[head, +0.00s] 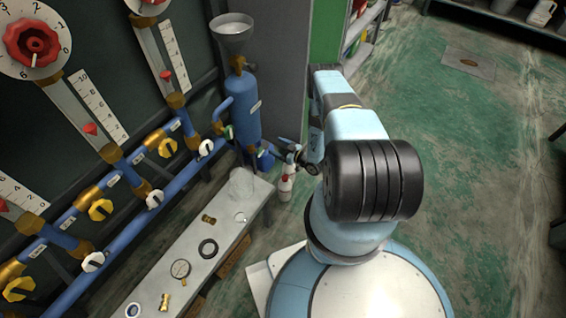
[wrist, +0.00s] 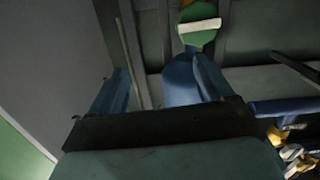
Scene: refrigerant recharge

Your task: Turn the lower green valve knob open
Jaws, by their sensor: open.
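A green valve knob (wrist: 199,24) with a white bar across it shows at the top of the wrist view, beyond my fingers and nearer the right one. My gripper (wrist: 160,74) is open, with its two blue fingers apart and nothing between them. In the head view, my gripper (head: 268,151) is beside the lower part of the blue tank (head: 240,105). A small green knob (head: 228,132) shows on the tank's left side. A lower green knob cannot be made out clearly there, near my gripper. I see no contact between the fingers and a knob.
A funnel (head: 232,28) sits on top of the tank. A white bottle (head: 286,186) stands near my gripper. The green floor at right is open.

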